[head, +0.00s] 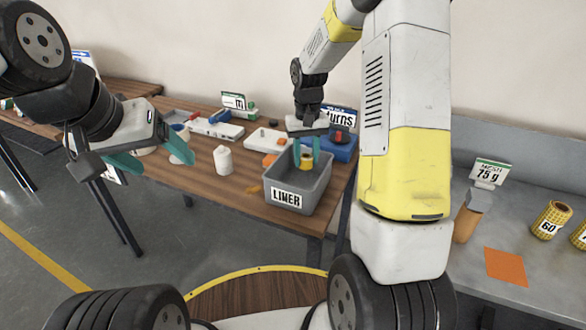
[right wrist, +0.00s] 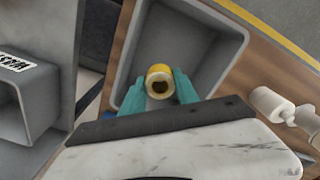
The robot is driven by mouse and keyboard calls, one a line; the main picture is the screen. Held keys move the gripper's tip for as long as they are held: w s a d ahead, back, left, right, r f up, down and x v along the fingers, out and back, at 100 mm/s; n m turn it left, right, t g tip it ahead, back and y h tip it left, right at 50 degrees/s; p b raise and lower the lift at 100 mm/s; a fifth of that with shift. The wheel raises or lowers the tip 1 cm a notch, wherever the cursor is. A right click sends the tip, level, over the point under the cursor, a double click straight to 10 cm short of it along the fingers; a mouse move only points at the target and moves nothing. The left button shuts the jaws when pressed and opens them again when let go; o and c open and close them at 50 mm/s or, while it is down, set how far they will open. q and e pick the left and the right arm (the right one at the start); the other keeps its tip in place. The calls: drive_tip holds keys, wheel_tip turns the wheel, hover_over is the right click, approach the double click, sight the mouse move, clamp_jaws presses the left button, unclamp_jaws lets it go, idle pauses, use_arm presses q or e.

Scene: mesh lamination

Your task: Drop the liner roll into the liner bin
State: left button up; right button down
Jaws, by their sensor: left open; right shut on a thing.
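The liner bin (head: 298,184) is a grey open box labelled LINER, at the front right of the wooden table in the head view. In the right wrist view the bin (right wrist: 140,45) lies below my fingers. The liner roll (head: 306,160) is a small yellow roll with a pale core; it also shows in the right wrist view (right wrist: 159,80). My right gripper (right wrist: 159,88) is shut on the liner roll, with teal fingers on either side, over the bin's opening. My left gripper (head: 152,158) is open and empty at the table's left front side.
A white bottle-like item (head: 223,159) stands left of the bin. A blue bin labelled "urns" (head: 343,149) is behind it. On the grey bench at right are an orange sheet (head: 506,266) and yellow mesh rolls (head: 551,219). A second grey bin (right wrist: 35,100) shows in the right wrist view.

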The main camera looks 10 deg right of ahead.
drive_tip(key=c, duration=0.8)
unclamp_jaws()
drive_tip(key=shift+c, duration=0.2)
drive_tip(key=s+r+t+y, duration=0.1)
drive_tip(key=s+r, duration=0.4)
drive_tip(key=r, duration=0.4)
drive_tip(key=s+r+t, duration=0.2)
drive_tip(key=s+r, duration=0.4)
drive_tip(key=r, duration=0.3)
drive_tip(key=s+a+r+t+y, duration=0.1)
drive_tip(key=s+a+t, duration=0.1)
drive_tip(key=s, duration=1.1)
drive_tip(key=shift+s+r+t, duration=0.15)
drive_tip(key=shift+r+t, duration=0.05)
drive_tip(key=shift+t, duration=0.4)
